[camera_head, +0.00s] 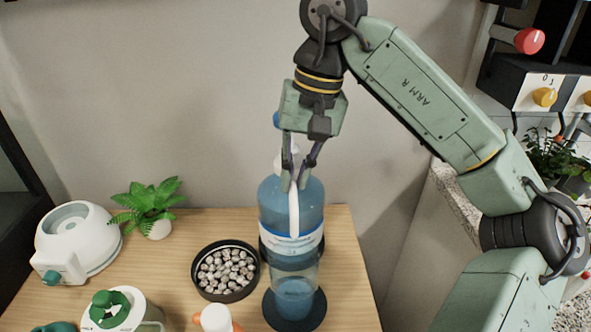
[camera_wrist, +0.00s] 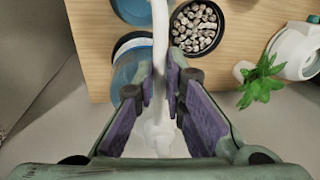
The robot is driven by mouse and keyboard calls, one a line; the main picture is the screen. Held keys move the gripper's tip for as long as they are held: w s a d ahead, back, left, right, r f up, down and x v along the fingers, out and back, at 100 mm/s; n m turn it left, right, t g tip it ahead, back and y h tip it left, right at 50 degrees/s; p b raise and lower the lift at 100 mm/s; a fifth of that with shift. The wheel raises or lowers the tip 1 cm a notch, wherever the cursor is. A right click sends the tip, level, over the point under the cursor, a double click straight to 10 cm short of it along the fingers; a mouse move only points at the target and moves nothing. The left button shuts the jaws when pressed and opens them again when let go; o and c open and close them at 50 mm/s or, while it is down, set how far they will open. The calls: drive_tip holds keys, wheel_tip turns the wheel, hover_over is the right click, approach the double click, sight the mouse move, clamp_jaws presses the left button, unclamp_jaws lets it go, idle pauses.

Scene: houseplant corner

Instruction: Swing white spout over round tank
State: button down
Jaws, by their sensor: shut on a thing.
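The white spout (camera_head: 294,212) sits at the top of a large blue bottle (camera_head: 274,205). It points toward the front, and its end shows before the bottle's pale label. A clear round tank (camera_head: 294,290) with blue liquid stands in front of the bottle on a dark round base. My gripper (camera_head: 299,180) is shut on the spout from above. In the wrist view the spout (camera_wrist: 160,35) runs between my gripper's fingers (camera_wrist: 161,72) and out of the top edge, to the right of the tank (camera_wrist: 132,8) and bottle (camera_wrist: 126,65). I cannot tell if its tip is over the tank.
A dark bowl of pebbles (camera_head: 227,272) stands left of the tank. A potted plant (camera_head: 148,205) and a white rounded vessel (camera_head: 78,240) are farther left. A white-and-green container (camera_head: 125,312) and a white-capped item (camera_head: 216,318) are in front. The wooden table (camera_head: 345,265) is clear at right.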

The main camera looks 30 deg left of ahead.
drive_tip(key=shift+w, duration=0.1)
drive_tip(key=c, duration=1.7)
unclamp_jaws()
drive_tip(key=shift+o, duration=0.2)
wheel_tip(320, 180, up, 12)
drive_tip(key=w+d, duration=0.1)
drive_tip(key=d, duration=0.1)
drive_tip(key=shift+f, duration=0.15)
